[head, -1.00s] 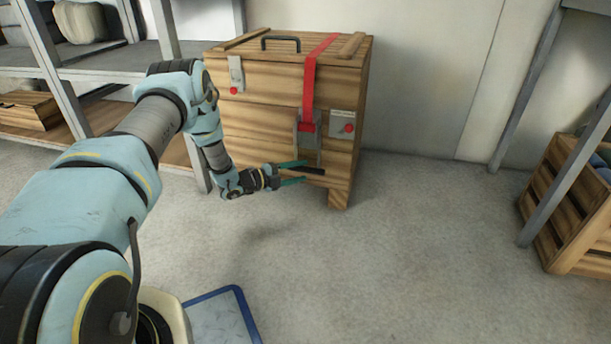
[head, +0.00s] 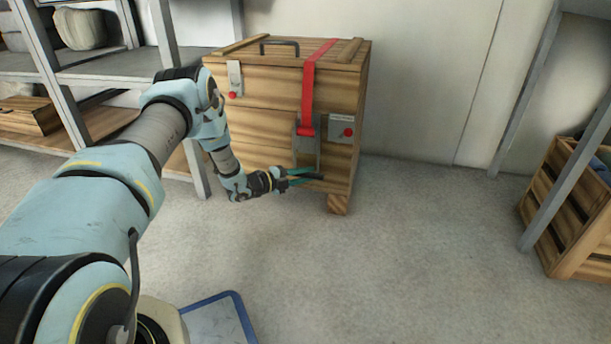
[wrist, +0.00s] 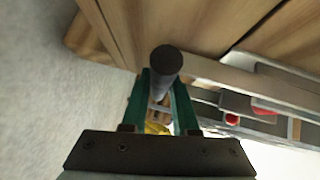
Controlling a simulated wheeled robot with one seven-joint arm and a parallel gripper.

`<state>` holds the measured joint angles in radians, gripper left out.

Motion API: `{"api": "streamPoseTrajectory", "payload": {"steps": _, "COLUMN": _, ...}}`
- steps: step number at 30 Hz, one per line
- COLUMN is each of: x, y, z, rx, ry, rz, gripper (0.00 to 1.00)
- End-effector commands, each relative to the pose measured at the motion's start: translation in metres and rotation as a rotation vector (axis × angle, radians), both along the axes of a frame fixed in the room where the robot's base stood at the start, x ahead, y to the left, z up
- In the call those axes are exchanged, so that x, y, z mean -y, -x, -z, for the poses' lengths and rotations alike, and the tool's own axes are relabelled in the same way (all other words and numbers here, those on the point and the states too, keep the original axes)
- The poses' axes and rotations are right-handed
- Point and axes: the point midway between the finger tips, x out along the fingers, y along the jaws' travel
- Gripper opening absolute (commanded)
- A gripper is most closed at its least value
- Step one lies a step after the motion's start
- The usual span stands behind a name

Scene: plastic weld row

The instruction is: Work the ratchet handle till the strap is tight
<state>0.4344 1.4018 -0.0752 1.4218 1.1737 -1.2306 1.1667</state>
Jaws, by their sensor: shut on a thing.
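A wooden crate (head: 270,125) stands on the floor with a red strap (head: 309,90) running over its lid and down its front into a grey metal ratchet (head: 306,137). The ratchet handle ends in a dark round grip (wrist: 166,61), which lies between my fingers in the wrist view. My gripper (head: 303,178) is at the lower front of the crate, shut on this handle. Its green fingers press on either side of the grip. In the head view the fingers hide part of the handle. I cannot tell how tight the strap is.
Two grey latch plates with red knobs, one on the left (head: 235,79) and one on the right (head: 341,130), sit on the crate front. A shelf rack (head: 110,68) stands at left, a slatted crate (head: 568,215) at right.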

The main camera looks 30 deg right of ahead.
Motion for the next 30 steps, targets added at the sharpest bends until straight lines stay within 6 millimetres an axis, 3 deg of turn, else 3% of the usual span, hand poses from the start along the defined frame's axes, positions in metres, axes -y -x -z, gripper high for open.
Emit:
{"api": "streamPoseTrajectory", "payload": {"steps": 3, "x": -0.0002, "y": -0.0001, "z": 0.0, "rx": 0.0, "ry": 0.0, "rz": 0.0, "gripper": 0.0}}
{"api": "streamPoseTrajectory", "payload": {"steps": 30, "x": -0.0005, "y": -0.0004, "z": 0.0001, "rx": 0.0, "ry": 0.0, "rz": -0.001, "gripper": 0.0}}
